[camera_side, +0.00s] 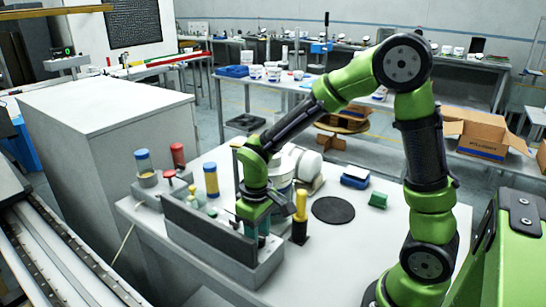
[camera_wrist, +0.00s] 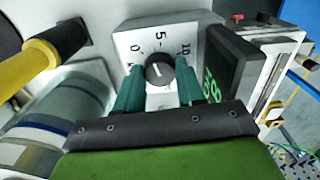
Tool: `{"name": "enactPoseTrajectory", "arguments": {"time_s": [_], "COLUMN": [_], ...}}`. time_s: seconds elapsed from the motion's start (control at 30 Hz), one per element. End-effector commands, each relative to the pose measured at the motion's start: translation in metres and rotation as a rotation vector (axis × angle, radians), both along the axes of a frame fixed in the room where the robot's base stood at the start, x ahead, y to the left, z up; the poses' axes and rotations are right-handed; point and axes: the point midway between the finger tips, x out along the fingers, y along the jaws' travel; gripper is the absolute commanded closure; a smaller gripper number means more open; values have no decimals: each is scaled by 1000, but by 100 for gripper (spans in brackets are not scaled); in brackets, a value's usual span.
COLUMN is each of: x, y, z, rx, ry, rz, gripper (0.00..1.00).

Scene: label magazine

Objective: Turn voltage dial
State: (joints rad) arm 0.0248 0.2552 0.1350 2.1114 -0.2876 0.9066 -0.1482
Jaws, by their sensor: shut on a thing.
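The voltage dial (camera_wrist: 159,69) is a round black knob on a light grey panel (camera_wrist: 128,42) marked 0, 5 and 10. Its pointer faces roughly up toward the 5, but the exact reading is too small to tell. My gripper (camera_wrist: 160,82) has its teal fingers on either side of the knob and is shut on it. In the side view my gripper (camera_side: 262,222) reaches down behind the dark front board of the grey bench unit, and the dial is hidden there.
A dark display (camera_wrist: 215,72) with green digits stands close right of the dial. A yellow-and-black handle (camera_wrist: 50,45) and a banded jar (camera_wrist: 50,112) are at left. On the table, a black disc (camera_side: 334,210) and a green block (camera_side: 378,200) lie right of my gripper.

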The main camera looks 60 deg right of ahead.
Motion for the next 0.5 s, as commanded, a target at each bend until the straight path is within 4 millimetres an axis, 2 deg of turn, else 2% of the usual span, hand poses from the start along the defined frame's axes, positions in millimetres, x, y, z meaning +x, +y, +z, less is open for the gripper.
{"name": "enactPoseTrajectory", "arguments": {"time_s": [0.5], "x": [0], "y": [0], "z": [1], "rx": [0], "ry": [-1], "rz": [415], "gripper": [92]}}
